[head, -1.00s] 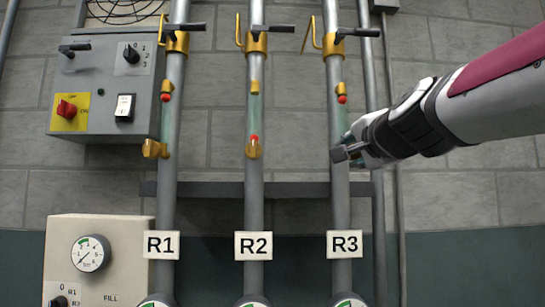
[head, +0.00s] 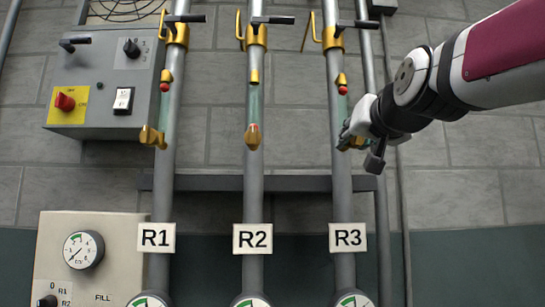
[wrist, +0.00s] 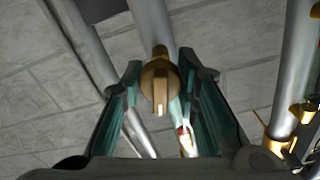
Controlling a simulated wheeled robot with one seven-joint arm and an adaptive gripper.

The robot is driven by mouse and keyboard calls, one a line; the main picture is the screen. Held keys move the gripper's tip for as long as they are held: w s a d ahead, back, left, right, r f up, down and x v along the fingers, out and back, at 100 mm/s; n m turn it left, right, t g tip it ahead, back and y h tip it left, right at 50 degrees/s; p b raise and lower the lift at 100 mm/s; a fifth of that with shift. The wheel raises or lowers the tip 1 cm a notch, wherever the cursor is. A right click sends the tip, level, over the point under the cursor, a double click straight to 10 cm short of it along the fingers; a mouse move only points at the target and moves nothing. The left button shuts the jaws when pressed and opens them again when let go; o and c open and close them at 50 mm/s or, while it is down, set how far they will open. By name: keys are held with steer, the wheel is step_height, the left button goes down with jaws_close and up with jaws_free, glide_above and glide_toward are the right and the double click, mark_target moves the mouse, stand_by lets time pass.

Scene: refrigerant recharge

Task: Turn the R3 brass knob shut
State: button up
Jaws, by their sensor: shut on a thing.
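The R3 pipe (head: 343,195) stands right of the R1 and R2 pipes, above its white R3 label (head: 348,237). The R3 brass knob (wrist: 158,85) shows in the wrist view between my two fingers, its raised grip pointing down in the picture. My gripper (head: 352,138) is at the R3 pipe below the sight glass in the head view and is shut on the knob, which it mostly hides there. A red float (head: 343,90) sits near the top of the R3 glass.
The R1 knob (head: 152,137) and R2 knob (head: 253,137) are in plain view. Black-handled levers (head: 357,24) sit above. A grey switch box (head: 105,85) and a beige gauge panel (head: 120,250) stand left. A thin pipe (head: 380,225) runs close right of R3.

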steer(key=shift+n+b, duration=0.7)
steer(key=shift+n, duration=0.9)
steer(key=o, duration=1.2)
steer(key=shift+c, duration=0.2)
steer(key=s, duration=1.2)
